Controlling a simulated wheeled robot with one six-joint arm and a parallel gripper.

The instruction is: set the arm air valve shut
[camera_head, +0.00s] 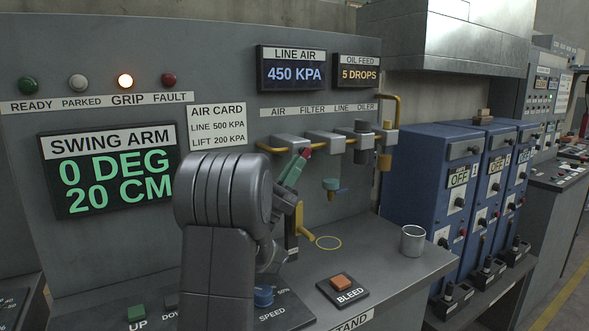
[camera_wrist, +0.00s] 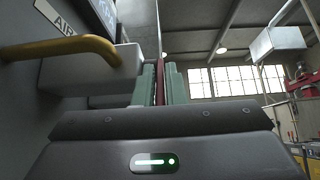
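The arm air valve is a grey block (camera_head: 291,141) on the yellow air pipe under the AIR label; it also shows in the wrist view (camera_wrist: 85,82). Its red lever (camera_head: 307,152) shows as a small tip beyond my fingers in the head view. In the wrist view the red lever (camera_wrist: 161,84) stands upright between my two green fingers. My gripper (camera_head: 294,170) is at the valve, with fingers closed close on both sides of the lever (camera_wrist: 162,82). My arm hides part of the valve's lower side. I cannot tell the valve's exact setting.
The LINE AIR display (camera_head: 292,70) reads 450 KPA. The SWING ARM display (camera_head: 107,169) reads 0 DEG, 20 CM. The orange GRIP lamp (camera_head: 125,81) is lit. The filter (camera_head: 330,185) and oiler (camera_head: 385,150) hang right of the valve. A metal cup (camera_head: 412,242) stands near the BLEED button (camera_head: 341,282).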

